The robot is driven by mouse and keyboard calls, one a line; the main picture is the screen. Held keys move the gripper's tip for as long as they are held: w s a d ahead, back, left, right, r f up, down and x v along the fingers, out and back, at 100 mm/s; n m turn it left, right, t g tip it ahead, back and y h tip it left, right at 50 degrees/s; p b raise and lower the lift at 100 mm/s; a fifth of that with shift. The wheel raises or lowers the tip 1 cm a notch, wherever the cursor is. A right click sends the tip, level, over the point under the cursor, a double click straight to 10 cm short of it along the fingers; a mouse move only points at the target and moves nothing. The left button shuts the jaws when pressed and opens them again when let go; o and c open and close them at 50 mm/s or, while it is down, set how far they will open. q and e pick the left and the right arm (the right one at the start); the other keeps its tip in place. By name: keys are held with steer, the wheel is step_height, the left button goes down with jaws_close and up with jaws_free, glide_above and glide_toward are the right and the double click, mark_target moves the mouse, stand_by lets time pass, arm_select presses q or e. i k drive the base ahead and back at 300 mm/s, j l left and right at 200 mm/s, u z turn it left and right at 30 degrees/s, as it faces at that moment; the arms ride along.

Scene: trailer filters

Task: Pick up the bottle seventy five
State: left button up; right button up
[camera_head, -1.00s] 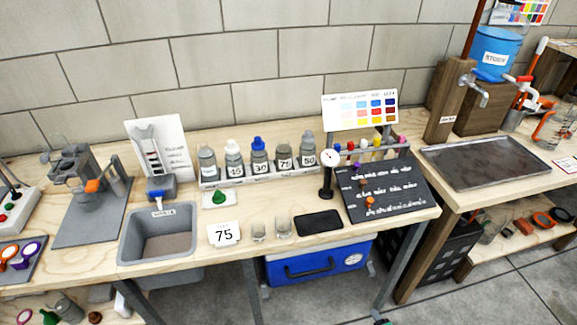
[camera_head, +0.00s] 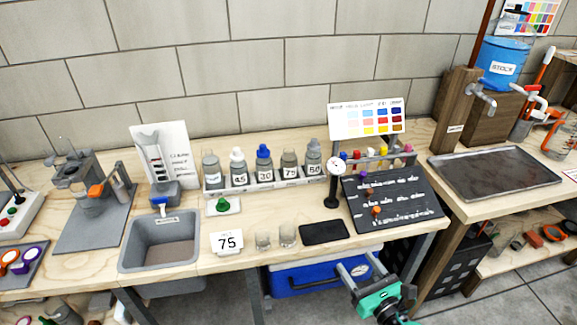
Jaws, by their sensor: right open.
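The bottle labelled 75 (camera_head: 288,166) is a grey bottle standing upright in a white rack (camera_head: 228,190) at the back of the workbench. It stands between a blue-capped bottle labelled 30 (camera_head: 264,163) and another grey bottle (camera_head: 313,158) at the rack's right end. My right gripper (camera_head: 358,264) is open and empty. It is low at the bottom of the view, in front of the bench and well below and to the right of the bottle. My left gripper is not in view.
A sink (camera_head: 160,240) is at left. A gauge on a stand (camera_head: 332,185) and a dark board (camera_head: 395,198) are at right.

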mark_target(288, 160)
steer(key=i+j, duration=0.3)
steer(key=i, duration=0.15)
steer(key=i+j, duration=0.25)
steer(key=i, duration=0.2)
